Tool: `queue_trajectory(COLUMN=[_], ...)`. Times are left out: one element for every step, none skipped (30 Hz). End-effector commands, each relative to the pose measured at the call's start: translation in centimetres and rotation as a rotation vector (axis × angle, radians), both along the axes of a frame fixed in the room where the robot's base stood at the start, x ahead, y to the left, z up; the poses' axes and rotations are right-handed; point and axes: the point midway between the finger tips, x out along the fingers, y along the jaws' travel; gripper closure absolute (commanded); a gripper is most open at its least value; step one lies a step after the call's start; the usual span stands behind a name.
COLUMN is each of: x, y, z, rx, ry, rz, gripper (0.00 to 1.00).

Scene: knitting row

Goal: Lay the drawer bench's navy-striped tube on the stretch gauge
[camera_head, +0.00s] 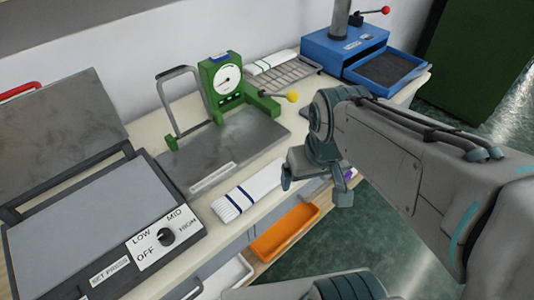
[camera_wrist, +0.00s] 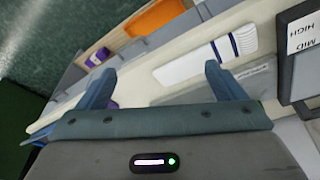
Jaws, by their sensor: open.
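A white tube with navy stripes (camera_head: 247,192) lies flat along the front edge of the bench, in front of the stretch gauge's grey plate. Its striped end points left. In the wrist view the tube (camera_wrist: 190,65) lies beyond the fingers, stripes at the right. The stretch gauge has a bare grey plate (camera_head: 235,142), a green dial post (camera_head: 226,82) and a grey hoop handle. My gripper (camera_head: 316,190) is open and empty, to the right of the tube and apart from it. Its fingers (camera_wrist: 158,74) show spread in the wrist view.
A press with a control dial (camera_head: 165,236) stands at the left, lid raised. A green-striped tube (camera_head: 271,62) lies by a wire rack (camera_head: 285,77) at the back. A blue machine (camera_head: 352,48) stands at the far end.

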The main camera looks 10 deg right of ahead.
Motion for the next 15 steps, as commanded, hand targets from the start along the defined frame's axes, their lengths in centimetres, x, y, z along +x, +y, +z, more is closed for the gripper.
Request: queue_trajectory(x=[0.5, 0.9, 1.4, 1.9, 2.4, 3.0, 3.5, 4.0, 4.7, 5.1, 5.6, 6.3, 6.7, 7.2, 7.8], y=[0.4, 0.6, 1.0, 1.3, 1.6, 2.1, 2.4, 2.8, 3.3, 3.7, 4.0, 4.6, 5.0, 5.5, 6.1], z=[-0.2, -0.2, -0.3, -0.3, -0.3, -0.4, -0.4, -0.5, -0.6, -0.7, -0.8, -0.9, -1.0, -1.2, -1.4], rx=[-0.017, -0.030, -0.049, -0.064, -0.080, -0.100, -0.114, -0.128, -0.146, -0.158, -0.169, -0.183, -0.194, -0.202, -0.213], ry=[0.011, 0.017, 0.028, 0.036, 0.045, 0.058, 0.067, 0.076, 0.086, 0.094, 0.103, 0.111, 0.118, 0.125, 0.133], rz=[0.072, 0.126, 0.207, 0.276, 0.348, 0.451, 0.529, 0.606, 0.710, 0.788, 0.867, 0.971, 1.051, 1.131, 1.235], gripper=[0.11, 0.11, 0.11, 0.11, 0.11, 0.11, 0.11, 0.11, 0.11, 0.11, 0.11, 0.11, 0.11, 0.11, 0.11])
